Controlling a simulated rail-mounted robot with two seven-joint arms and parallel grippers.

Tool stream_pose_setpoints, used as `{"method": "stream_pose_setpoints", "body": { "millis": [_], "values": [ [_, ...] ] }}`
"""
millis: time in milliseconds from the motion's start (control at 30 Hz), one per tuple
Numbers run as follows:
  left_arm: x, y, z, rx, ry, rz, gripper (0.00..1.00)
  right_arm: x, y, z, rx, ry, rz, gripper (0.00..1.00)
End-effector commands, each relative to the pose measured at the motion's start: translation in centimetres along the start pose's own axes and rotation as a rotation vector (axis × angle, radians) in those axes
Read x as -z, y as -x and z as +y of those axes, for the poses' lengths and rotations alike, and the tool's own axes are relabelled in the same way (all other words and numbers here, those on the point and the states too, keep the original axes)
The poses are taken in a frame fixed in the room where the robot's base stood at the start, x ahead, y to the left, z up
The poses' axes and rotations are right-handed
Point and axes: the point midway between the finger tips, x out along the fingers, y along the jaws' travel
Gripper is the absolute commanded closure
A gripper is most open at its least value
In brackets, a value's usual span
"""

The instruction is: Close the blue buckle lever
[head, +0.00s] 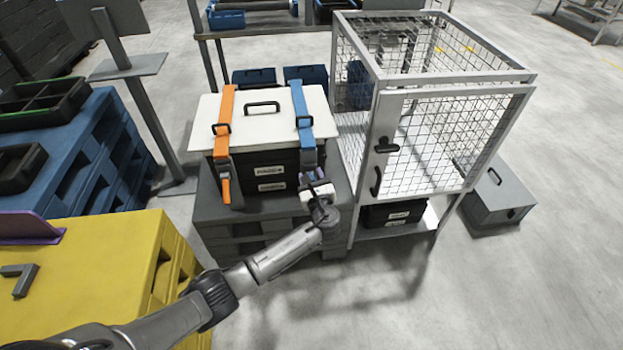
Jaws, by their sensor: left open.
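A black case with a white lid (262,119) stands on a dark grey pallet stack (238,227). An orange strap (225,108) crosses its left side and a blue strap (299,100) its right side. My left gripper (315,181) is open at the lower end of that part, in front of the case. The gripper covers the lower end, so I cannot tell the lever's exact angle or whether the fingers touch it. My right gripper is not in view.
A wire mesh cage (450,130) with a black door handle (387,146) stands close to the right. A grey box (496,200) lies on the floor beyond it. Yellow (100,275) and blue (95,160) blocks stand at the left.

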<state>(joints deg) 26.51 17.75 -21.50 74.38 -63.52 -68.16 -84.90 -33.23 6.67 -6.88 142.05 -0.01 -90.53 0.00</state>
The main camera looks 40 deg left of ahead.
Motion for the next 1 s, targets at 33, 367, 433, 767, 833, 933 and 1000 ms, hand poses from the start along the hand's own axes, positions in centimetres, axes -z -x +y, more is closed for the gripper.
{"method": "stream_pose_setpoints", "body": {
  "millis": [33, 367, 433, 767, 833, 933, 1000],
  "values": [
    [-0.02, -0.01, 0.00, 0.000, 0.000, 0.000, 0.53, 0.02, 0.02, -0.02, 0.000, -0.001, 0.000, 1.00],
    [-0.03, 0.02, -0.02, 0.000, 0.001, 0.000, 0.73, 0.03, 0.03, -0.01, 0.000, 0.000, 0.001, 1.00],
    [-0.02, 0.03, -0.02, 0.000, 0.001, 0.000, 0.79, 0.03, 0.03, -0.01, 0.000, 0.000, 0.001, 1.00],
    [-0.02, 0.04, -0.02, 0.000, 0.001, 0.000, 1.00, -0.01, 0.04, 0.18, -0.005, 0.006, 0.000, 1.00],
    [-0.02, 0.04, -0.02, 0.000, 0.001, 0.000, 1.00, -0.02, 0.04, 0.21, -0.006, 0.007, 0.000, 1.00],
    [-0.01, 0.02, 0.04, 0.000, 0.001, -0.001, 1.00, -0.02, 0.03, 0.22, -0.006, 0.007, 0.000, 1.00],
    [0.00, -0.06, 0.33, -0.003, 0.001, -0.008, 1.00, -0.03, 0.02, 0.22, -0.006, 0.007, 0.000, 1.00]
  ]
}}
